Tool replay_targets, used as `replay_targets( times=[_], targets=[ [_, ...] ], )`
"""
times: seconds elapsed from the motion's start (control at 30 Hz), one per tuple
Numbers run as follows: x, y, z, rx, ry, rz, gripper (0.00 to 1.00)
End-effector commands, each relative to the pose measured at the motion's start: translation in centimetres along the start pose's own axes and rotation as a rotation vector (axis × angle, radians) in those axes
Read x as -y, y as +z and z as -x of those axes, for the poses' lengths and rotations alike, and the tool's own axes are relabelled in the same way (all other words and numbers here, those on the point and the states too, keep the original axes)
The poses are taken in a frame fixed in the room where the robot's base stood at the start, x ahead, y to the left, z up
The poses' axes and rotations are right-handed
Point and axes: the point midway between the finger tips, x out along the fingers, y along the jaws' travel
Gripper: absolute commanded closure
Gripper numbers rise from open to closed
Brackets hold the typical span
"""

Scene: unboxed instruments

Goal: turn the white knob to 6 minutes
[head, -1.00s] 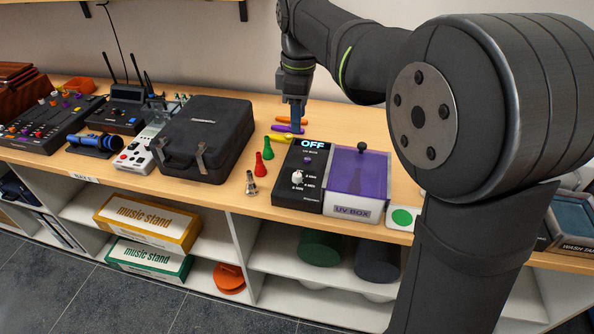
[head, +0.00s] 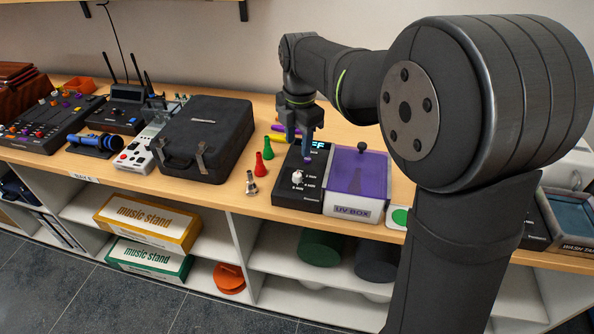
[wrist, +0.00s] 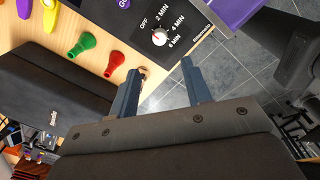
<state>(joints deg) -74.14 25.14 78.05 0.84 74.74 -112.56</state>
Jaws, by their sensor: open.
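The white knob (head: 297,177) sits on the front part of the black timer panel (head: 285,196). In the wrist view, the knob (wrist: 159,38) has printed marks OFF, 2 MIN, 4 MIN and 6 MIN around it. Which mark it points to is too small to tell surely. My gripper (head: 299,148) hangs above the panel, behind the knob in the head view, and covers part of its lit display (head: 317,144). In the wrist view, my gripper (wrist: 160,70) is open and empty, its fingers apart and clear of the knob.
The UV box with a purple lid (head: 360,172) adjoins the panel on the right. Red (head: 260,163) and green (head: 267,147) pawn-shaped pieces and a metal piece (head: 251,183) stand to the left, beside a black case (head: 205,138). The table's front edge is close to the panel.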

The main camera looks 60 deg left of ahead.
Motion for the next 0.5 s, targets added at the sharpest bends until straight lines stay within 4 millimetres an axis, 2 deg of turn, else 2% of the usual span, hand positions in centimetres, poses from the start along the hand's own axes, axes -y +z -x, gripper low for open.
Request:
replay_targets(
  times=[0.03, 0.3, 0.5],
  targets=[
    [0.1, 0.0, -1.2, -0.002, -0.005, 0.000, 0.55],
    [0.0, 0.0, -6.9, -0.001, -0.003, -0.001, 0.55],
    [0.0, 0.0, -9.7, 0.000, -0.001, -0.001, 0.55]
  ],
)
